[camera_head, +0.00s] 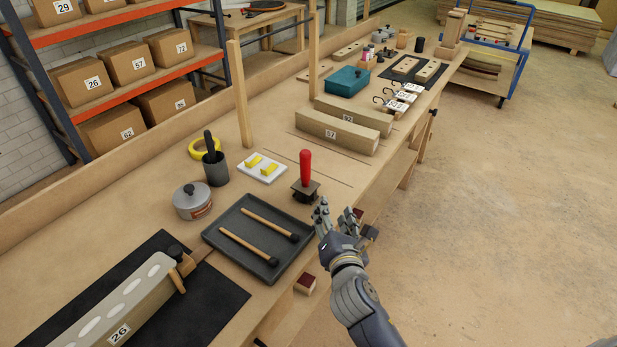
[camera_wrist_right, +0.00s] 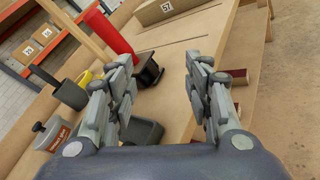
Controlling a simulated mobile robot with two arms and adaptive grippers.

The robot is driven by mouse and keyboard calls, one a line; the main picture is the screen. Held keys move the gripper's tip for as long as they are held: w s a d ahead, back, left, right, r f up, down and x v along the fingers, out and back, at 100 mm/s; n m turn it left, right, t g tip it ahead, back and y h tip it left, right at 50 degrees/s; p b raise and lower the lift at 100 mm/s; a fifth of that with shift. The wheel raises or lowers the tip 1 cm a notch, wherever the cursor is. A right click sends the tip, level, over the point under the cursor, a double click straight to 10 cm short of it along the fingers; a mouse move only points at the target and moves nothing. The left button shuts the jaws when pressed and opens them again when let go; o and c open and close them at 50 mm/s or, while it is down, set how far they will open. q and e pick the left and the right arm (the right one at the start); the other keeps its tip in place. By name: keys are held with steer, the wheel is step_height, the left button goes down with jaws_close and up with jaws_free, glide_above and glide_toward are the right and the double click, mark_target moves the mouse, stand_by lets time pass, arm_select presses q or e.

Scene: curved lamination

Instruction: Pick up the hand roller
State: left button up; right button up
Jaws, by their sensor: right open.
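The hand roller stands upright on the workbench (camera_head: 225,132), with its red handle (camera_head: 305,166) pointing up and a dark head (camera_head: 304,192) on the bench top. In the right wrist view its red handle (camera_wrist_right: 108,32) and dark head (camera_wrist_right: 147,70) show ahead, left of centre, partly behind the left finger. My right gripper (camera_head: 337,213) is open and empty, at the bench's front edge, just right of and nearer than the roller, apart from it in the head view. My left gripper is in neither view.
A dark tray (camera_head: 218,238) with two wooden-handled tools lies left of my right gripper. A lidded pot (camera_head: 192,204), a dark cup (camera_head: 216,174) and a white board with yellow pieces (camera_head: 250,172) stand behind. A long block marked 57 (camera_head: 335,128) lies farther along.

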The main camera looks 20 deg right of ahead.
mark_target(306, 167)
steer(key=w+a+r+n, duration=0.1)
steer(key=w+n, duration=0.1)
steer(key=w, duration=0.1)
steer(key=w+r+n+t+y, duration=0.1)
steer(key=w+n, duration=0.2)
steer(key=w+a+r+n+t, duration=0.1)
steer(key=w+r+n, duration=0.1)
steer(key=w, duration=0.1)
steer(key=shift+a, duration=0.3)
steer(key=shift+w+d+r+p, duration=0.1)
steer(key=shift+w+r+p, duration=0.05)
steer(key=shift+w, duration=1.2)
steer(key=shift+w+d+r+p, duration=0.1)
steer(key=shift+w+r+p, duration=0.05)
steer(key=shift+w, duration=1.15)
steer(key=shift+r, duration=0.1)
jaws_close()
